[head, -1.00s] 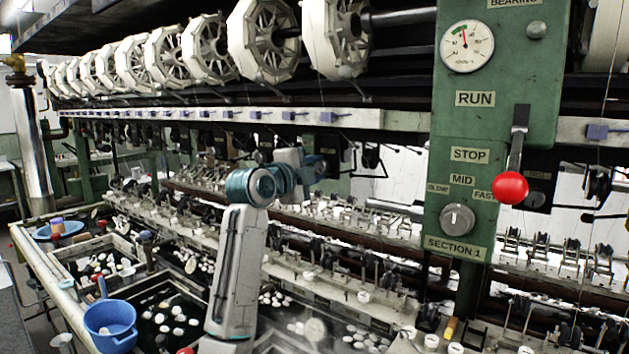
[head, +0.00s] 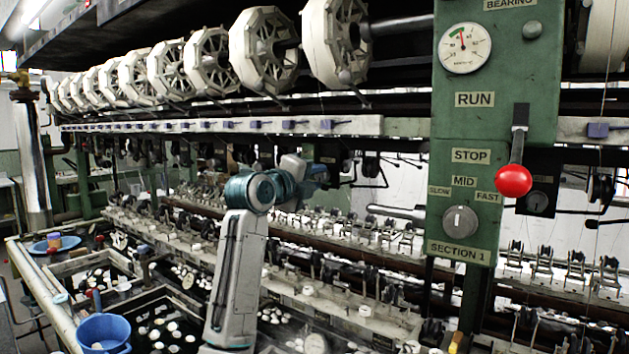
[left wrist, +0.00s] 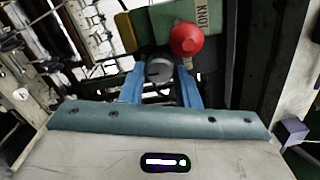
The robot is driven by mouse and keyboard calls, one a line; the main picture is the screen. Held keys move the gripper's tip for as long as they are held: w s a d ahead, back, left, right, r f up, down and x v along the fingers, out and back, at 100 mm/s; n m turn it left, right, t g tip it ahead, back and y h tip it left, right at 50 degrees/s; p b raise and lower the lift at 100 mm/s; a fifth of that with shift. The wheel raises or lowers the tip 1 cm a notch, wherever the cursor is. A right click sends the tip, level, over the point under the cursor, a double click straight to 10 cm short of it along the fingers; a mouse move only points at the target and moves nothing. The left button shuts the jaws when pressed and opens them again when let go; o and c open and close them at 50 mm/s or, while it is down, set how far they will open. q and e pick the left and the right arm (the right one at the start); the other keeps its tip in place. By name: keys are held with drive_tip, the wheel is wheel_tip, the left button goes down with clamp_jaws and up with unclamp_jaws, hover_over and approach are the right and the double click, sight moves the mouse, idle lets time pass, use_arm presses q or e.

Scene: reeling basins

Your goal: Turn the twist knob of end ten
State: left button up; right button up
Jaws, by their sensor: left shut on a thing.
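In the left wrist view, a round grey knob (left wrist: 160,71) sits between the two blue fingers of my left gripper (left wrist: 161,83). The fingers are closed around its sides. A red ball (left wrist: 187,39) and a green plate with an upside-down label (left wrist: 200,14) show just beyond it. In the head view, my left gripper (head: 319,173) is at the reeling machine's middle, under the long pale rail; the knob it grips cannot be made out there. No number marking the end is readable. My right gripper is not in view.
A green control panel (head: 470,120) with a red-balled lever (head: 513,180) and a speed dial (head: 460,220) stands to the right. White reels (head: 262,48) run overhead. Basins with white cocoons and a blue bowl (head: 103,333) lie at lower left.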

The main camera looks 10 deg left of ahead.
use_arm(q)
drive_tip(key=shift+f, duration=0.25)
drive_tip(key=o, duration=0.9)
drive_tip(key=shift+c, duration=0.2)
drive_tip(key=shift+o, duration=0.6)
drive_tip(key=shift+r, duration=0.15)
drive_tip(key=shift+s, duration=0.1)
drive_tip(key=shift+s+a, duration=0.15)
drive_tip(key=shift+s, duration=0.1)
drive_tip(key=b+v, duration=0.3)
drive_tip(key=v, duration=0.7)
drive_tip(key=shift+b, duration=0.3)
